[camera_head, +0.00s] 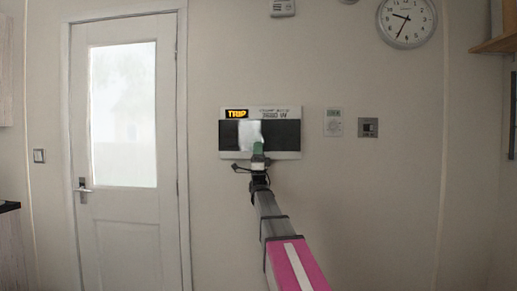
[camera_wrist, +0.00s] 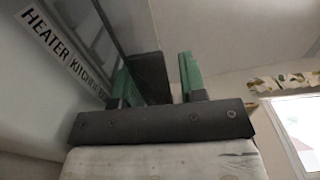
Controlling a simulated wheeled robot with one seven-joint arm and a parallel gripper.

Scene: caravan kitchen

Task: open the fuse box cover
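The fuse box (camera_head: 288,155) is a white box on the wall right of the door, with a yellow "TRIP" label at its top left. Its dark cover (camera_head: 284,133) spans the front, looks shut, and carries a pale patch. My gripper (camera_head: 258,152) is at the box's lower front, hiding a little of the cover. In the wrist view, my gripper's green fingers (camera_wrist: 155,70) are apart. A dark block (camera_wrist: 149,76), perhaps the cover's handle, shows between them, close to the left finger. A gap shows by the right finger. Contact cannot be told.
A label strip reading "HEATER KITCHEN" (camera_wrist: 62,48) shows beside the gripper. A thermostat-like panel (camera_head: 333,122) and a grey switch plate (camera_head: 368,127) are right of the box. A white door (camera_head: 122,215) is at left, a clock (camera_head: 406,20) above right. The wall below is clear.

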